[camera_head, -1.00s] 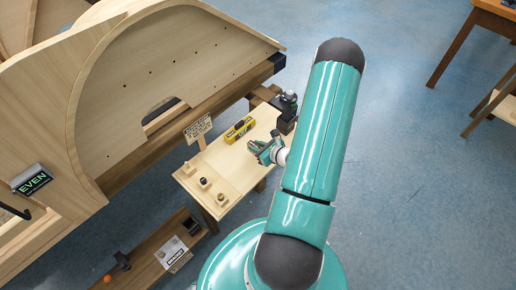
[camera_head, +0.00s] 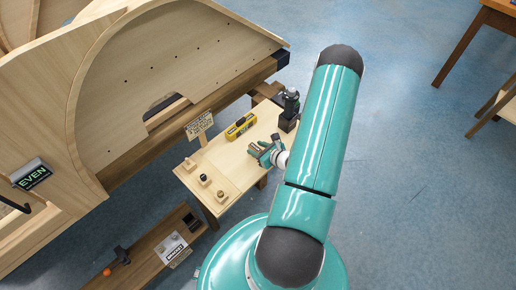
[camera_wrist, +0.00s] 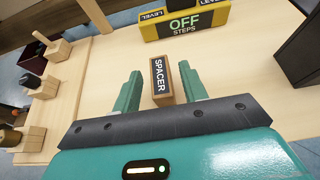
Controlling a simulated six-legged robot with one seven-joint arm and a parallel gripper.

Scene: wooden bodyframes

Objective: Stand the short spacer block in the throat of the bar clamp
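The spacer block (camera_wrist: 162,82), a small wooden block with a dark top face lettered SPACER, stands on the light wooden table in the wrist view. My gripper (camera_wrist: 160,92) is open, with its teal fingers on either side of the block. A gap shows between the block and each finger. In the head view my gripper (camera_head: 262,152) is low over the table's right part, and the block cannot be made out there. I cannot clearly identify the bar clamp; a dark tool with an orange part (camera_head: 116,260) lies on the low plank at lower left.
A dark box-like object (camera_wrist: 302,52) stands at right. Several knobbed wooden pieces (camera_wrist: 38,87) line the table's left side. A large curved wooden frame (camera_head: 160,70) rises behind the small table (camera_head: 222,170).

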